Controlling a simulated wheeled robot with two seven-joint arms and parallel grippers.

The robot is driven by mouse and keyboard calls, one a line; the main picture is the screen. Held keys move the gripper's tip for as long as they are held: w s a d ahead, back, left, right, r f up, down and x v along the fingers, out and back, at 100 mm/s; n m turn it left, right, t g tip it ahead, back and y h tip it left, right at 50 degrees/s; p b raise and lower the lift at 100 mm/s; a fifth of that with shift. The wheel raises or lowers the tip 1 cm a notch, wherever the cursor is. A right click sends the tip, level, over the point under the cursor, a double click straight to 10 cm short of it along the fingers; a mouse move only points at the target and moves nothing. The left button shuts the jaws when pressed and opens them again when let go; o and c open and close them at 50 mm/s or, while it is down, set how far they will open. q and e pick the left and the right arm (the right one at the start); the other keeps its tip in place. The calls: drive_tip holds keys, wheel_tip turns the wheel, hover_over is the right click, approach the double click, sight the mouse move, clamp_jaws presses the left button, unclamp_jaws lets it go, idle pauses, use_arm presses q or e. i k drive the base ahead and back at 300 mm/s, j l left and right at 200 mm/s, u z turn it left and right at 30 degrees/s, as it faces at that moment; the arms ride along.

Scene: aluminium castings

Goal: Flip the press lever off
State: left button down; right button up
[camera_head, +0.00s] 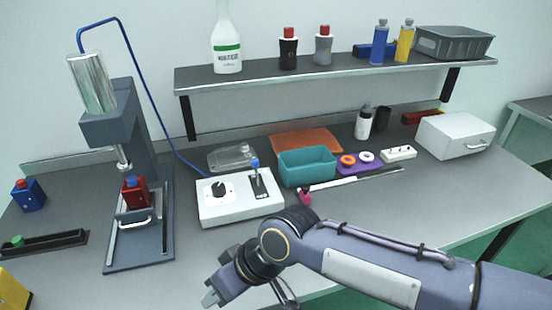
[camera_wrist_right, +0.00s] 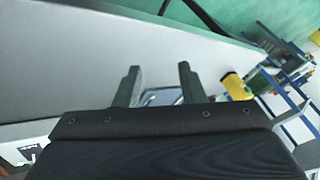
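The white control box (camera_head: 240,207) sits on the bench in the head view, with a black dial (camera_head: 218,189) at its left. The press lever (camera_head: 257,175), with a blue knob at its top, stands upright in a dark slot at the box's right side. A blue cable links the box to the press (camera_head: 130,130) at left. My right gripper (camera_head: 209,297) is in front of the box, near the bench's front edge, apart from the lever. In the right wrist view its two fingers (camera_wrist_right: 157,85) are apart with nothing gripped between them. My left gripper is not in view.
A red part (camera_head: 134,192) sits under the press ram. A shelf (camera_head: 340,66) overhangs the back. The bench before the box is clear except for my arm.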

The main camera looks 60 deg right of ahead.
sight(254, 164)
drive_tip(key=z, duration=1.7)
drive_tip(key=i+l+u, duration=0.15)
drive_tip(key=l+u, duration=0.7)
drive_tip(key=u, duration=0.15)
drive_tip(key=i, duration=0.05)
